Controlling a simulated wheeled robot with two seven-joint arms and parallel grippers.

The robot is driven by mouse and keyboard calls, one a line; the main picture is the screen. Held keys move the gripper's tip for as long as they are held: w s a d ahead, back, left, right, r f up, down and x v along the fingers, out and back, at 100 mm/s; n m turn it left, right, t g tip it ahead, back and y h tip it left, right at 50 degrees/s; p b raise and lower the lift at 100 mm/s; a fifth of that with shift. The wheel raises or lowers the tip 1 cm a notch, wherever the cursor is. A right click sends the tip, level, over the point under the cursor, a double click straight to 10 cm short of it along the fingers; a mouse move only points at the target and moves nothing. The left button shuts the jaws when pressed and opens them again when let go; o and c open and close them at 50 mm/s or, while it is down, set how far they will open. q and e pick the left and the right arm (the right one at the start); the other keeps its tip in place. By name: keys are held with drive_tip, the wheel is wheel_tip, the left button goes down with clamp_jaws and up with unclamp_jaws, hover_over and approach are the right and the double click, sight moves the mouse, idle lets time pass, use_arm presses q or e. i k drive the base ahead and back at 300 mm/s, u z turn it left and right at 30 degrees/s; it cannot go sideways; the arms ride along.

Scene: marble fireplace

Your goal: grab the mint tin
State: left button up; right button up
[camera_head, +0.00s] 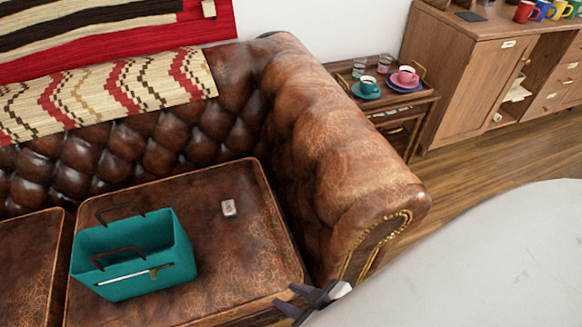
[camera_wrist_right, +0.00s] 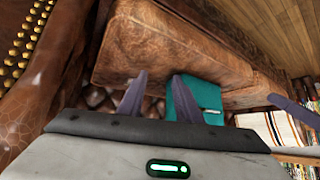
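The mint tin (camera_head: 228,208) is a small pale box with dark marks on its top. It lies on the brown leather seat cushion in the head view, right of the teal box, with nothing touching it. I cannot make it out in the right wrist view. My right gripper (camera_head: 303,301) is near the cushion's front edge, right of and nearer than the tin. Its two dark fingers are apart with nothing between them, as the right wrist view (camera_wrist_right: 158,97) also shows. My left gripper is outside the head view; a similar dark finger-like piece shows at the wrist view's right edge.
A teal box (camera_head: 152,242) with brown handles stands on the cushion (camera_head: 240,262). The sofa's thick armrest (camera_head: 335,150) rises on the right. A side table (camera_head: 405,100) with cups and a wooden cabinet (camera_head: 470,90) stand beyond. The cushion around the tin is clear.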

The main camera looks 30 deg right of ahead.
sight(228, 207)
drive_tip(key=z, duration=0.65)
drive_tip(key=k, duration=0.35)
drive_tip(key=u, duration=1.25)
drive_tip(key=i, duration=0.8)
drive_tip(key=z, duration=0.6)
